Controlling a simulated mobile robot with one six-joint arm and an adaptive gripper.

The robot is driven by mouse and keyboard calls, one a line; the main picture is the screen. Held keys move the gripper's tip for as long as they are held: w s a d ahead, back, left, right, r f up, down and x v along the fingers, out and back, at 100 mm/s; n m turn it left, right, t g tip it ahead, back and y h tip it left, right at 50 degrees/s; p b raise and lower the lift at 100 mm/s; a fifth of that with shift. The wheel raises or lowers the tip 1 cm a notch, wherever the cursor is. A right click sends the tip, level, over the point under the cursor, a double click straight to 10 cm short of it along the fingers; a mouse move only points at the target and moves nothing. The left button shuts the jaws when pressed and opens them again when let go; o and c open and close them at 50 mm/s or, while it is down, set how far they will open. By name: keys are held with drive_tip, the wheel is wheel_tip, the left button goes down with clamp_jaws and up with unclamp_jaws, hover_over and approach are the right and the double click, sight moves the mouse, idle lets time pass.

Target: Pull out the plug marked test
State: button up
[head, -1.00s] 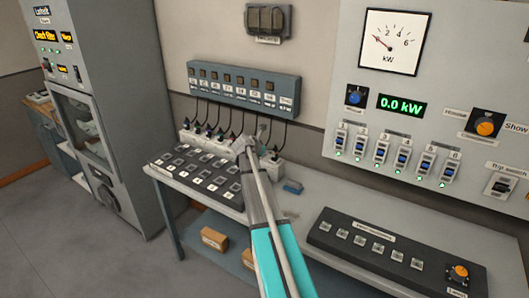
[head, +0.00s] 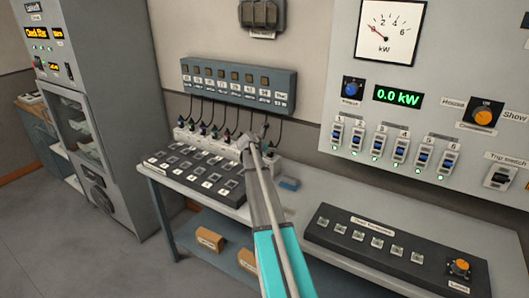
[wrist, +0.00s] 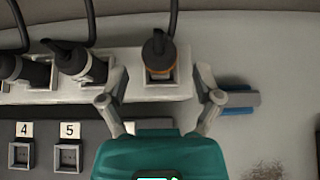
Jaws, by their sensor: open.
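In the wrist view a black plug with an orange band (wrist: 159,52) stands in the rightmost socket of a white power strip (wrist: 120,88). A cord rises from its top. No "test" wording is readable on it. My gripper (wrist: 160,74) is open, with one finger on each side of this plug. Gaps show between the fingers and the plug, so it is not gripped. In the head view my gripper (head: 254,138) is at the right end of the strip and partly hides the plugs there.
A plug with a white band (wrist: 88,64) and a dark plug (wrist: 20,70) stand to the left on the strip. A blue object (wrist: 238,100) lies right of it. A button panel (head: 195,170) lies in front. A labelled wall box (head: 238,85) hangs above the cords.

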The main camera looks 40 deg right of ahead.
drive_tip(key=shift+b+x, duration=0.35)
drive_tip(key=shift+x, duration=0.65)
clamp_jaws()
drive_tip(key=shift+r+p, duration=0.4)
drive_tip(key=shift+r+p, duration=1.95)
drive_tip(key=shift+r, duration=0.05)
drive_tip(key=shift+r, duration=0.1)
